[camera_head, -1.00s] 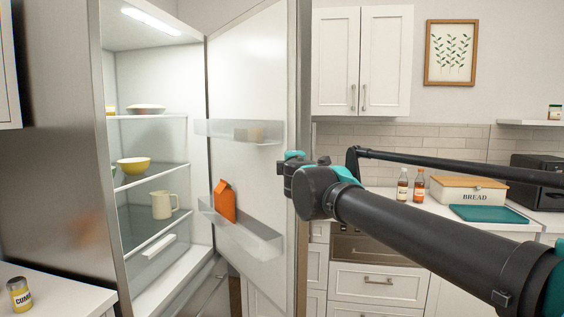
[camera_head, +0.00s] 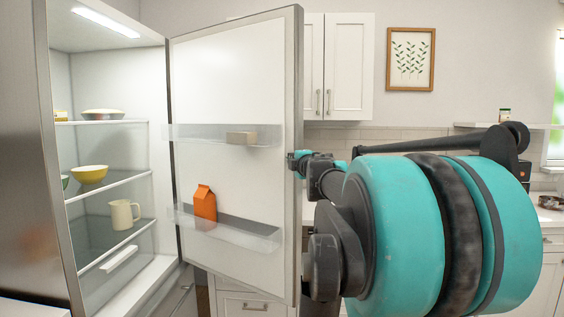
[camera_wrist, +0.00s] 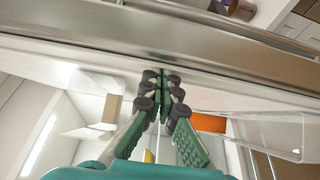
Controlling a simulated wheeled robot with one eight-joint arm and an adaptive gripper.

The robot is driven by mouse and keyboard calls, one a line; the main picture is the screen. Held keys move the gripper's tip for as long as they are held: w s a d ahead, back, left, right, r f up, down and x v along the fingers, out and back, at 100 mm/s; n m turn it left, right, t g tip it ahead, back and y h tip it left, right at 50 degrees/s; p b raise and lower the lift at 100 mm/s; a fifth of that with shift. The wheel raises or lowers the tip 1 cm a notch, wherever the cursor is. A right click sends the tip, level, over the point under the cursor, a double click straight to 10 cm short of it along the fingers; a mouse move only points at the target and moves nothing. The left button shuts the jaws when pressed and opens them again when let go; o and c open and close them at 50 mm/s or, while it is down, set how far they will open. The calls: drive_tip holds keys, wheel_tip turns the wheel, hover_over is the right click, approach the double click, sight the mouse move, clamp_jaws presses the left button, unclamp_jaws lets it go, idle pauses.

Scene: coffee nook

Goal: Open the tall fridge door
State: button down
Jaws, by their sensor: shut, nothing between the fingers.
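The tall fridge (camera_head: 30,150) stands at the left with its door (camera_head: 225,90) swung wide open, the white inner face and its clear bins towards me. My gripper (camera_head: 293,160) is at the door's free edge, about halfway up. In the wrist view my gripper (camera_wrist: 163,78) is shut and empty. Its fingertips point at the door's steel edge (camera_wrist: 170,55) and look close to or touching its inner side; I cannot tell which. The fridge handle is hidden behind the door.
An orange carton (camera_head: 204,203) and a small beige block (camera_head: 241,138) sit in the door bins. Shelves inside hold a yellow bowl (camera_head: 89,174) and a cream pitcher (camera_head: 123,214). White wall cabinets (camera_head: 348,65) are behind the door. My arm covers much of the right.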

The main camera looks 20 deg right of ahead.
drive_tip(key=w+d+n+y, duration=0.1)
drive_tip(key=w+d+y, duration=0.1)
drive_tip(key=w+d, duration=1.1)
drive_tip(key=shift+w+d, duration=0.25)
drive_tip(key=shift+w, duration=0.55)
drive_tip(key=shift+n+y, duration=0.3)
